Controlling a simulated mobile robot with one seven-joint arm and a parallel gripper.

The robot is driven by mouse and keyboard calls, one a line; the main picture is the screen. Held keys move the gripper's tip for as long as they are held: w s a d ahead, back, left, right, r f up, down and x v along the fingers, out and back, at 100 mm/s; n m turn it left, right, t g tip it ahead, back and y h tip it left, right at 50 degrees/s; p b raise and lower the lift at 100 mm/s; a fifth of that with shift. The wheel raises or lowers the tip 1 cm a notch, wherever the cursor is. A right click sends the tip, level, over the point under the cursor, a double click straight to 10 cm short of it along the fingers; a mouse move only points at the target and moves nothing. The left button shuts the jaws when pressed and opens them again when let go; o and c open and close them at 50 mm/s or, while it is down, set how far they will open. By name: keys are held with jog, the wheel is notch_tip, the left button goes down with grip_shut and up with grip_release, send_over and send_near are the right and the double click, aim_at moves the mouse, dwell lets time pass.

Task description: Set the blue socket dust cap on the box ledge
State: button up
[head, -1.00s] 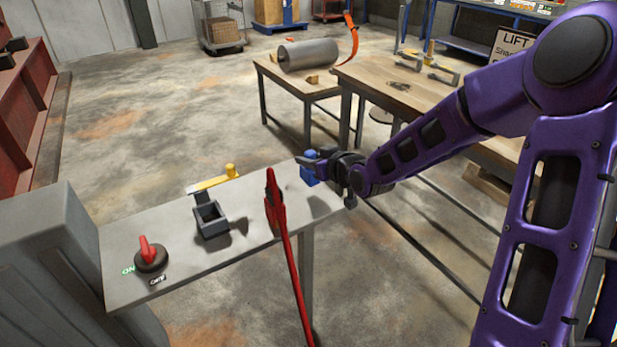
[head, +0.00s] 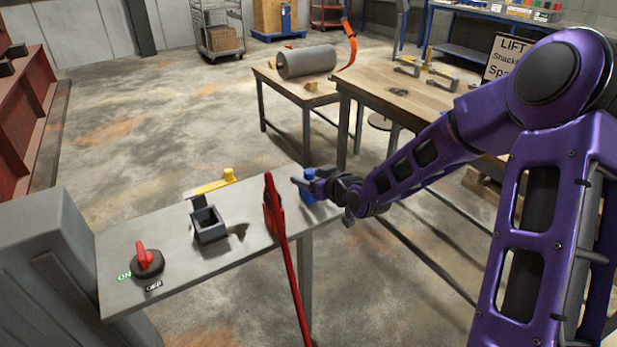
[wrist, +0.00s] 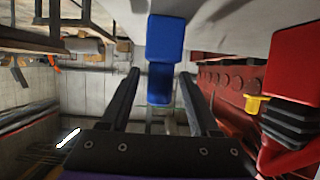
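The blue socket dust cap (head: 309,187) stands at the far right end of the grey ledge (head: 170,270), and its lower part seems to rest on the surface. My gripper (head: 318,184) is at the cap, with one dark finger showing past its left side. In the wrist view, the cap (wrist: 165,50) lies between the fingers of my gripper (wrist: 160,75), with a gap on each side. The fingers are apart and look clear of the cap. The cap's end meets the pale ledge surface at the top of the wrist view.
On the ledge are a red-handled rotary switch (head: 147,260), an open grey socket housing (head: 208,226) and a yellow-knobbed piece (head: 226,176). A red lever (head: 273,210) stands left of the cap. A wooden workbench (head: 400,90) is behind my arm.

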jog(key=shift+r, duration=0.1)
jog(key=shift+r+p, duration=0.25)
jog(key=shift+p, duration=0.05)
jog(key=p+v, duration=0.2)
jog(key=v, duration=1)
jog(key=shift+f, duration=0.2)
jog(key=shift+w+f, duration=0.1)
